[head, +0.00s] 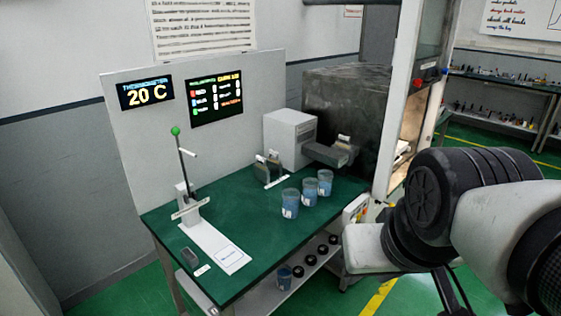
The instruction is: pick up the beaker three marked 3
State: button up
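Three beakers with blue contents stand upright in a slanting row on the green table top: a near-left beaker (290,204), a middle beaker (309,192) and a far-right beaker (325,183). Each seems to bear a small white label, but the marks are too small to read, so I cannot tell which is marked 3. My arm fills the right side, apart from the beakers. I cannot make out my gripper in this view.
The green table (240,285) carries a stand with a green knob (175,131), a grey-white device (290,138) and a small dark item (189,256). A display panel (230,95) rises behind. A white post (400,100) stands right of the table. The table's front middle is clear.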

aim_at(290, 195)
jog(key=i+l+u, duration=0.35)
jog(key=i+l, duration=0.35)
jog(key=i, duration=0.15)
jog(key=i+l+u, duration=0.4)
jog(key=i+l, duration=0.35)
jog(key=l, duration=0.15)
